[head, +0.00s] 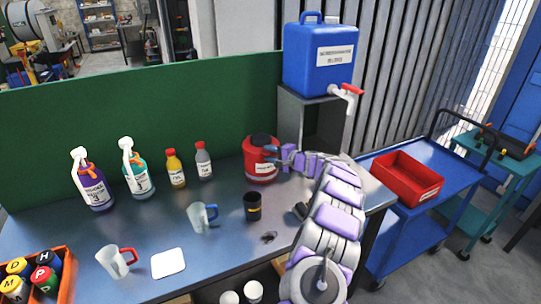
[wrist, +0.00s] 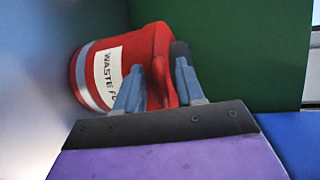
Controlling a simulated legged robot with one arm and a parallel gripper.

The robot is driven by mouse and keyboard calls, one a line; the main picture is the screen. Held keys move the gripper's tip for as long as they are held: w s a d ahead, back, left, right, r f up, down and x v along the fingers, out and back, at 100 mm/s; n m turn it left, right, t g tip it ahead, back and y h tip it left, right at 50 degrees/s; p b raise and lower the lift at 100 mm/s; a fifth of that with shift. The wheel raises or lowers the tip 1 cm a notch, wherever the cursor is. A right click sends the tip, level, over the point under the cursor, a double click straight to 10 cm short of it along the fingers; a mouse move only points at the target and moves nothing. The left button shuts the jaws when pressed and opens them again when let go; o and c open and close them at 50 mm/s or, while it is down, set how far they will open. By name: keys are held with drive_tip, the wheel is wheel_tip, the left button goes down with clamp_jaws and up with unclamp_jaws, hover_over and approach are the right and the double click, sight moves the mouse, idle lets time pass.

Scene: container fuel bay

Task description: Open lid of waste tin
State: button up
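A blue container (head: 320,65) with a red tap stands on a grey stand behind my arm. Spray bottles (head: 95,185), smaller bottles (head: 175,170), jugs (head: 200,216) and a black cup (head: 252,207) stand left of my arm. A green panel (head: 130,100) backs the bench.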

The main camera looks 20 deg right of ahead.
drive_tip(key=shift+d, duration=0.2)
drive_tip(key=shift+c, duration=1)
drive_tip(key=shift+a, duration=0.15)
clamp_jaws()
drive_tip(key=shift+a+r+p, duration=0.1)
drive_tip(key=shift+r+p, duration=0.1)
drive_tip(key=shift+p, duration=0.1)
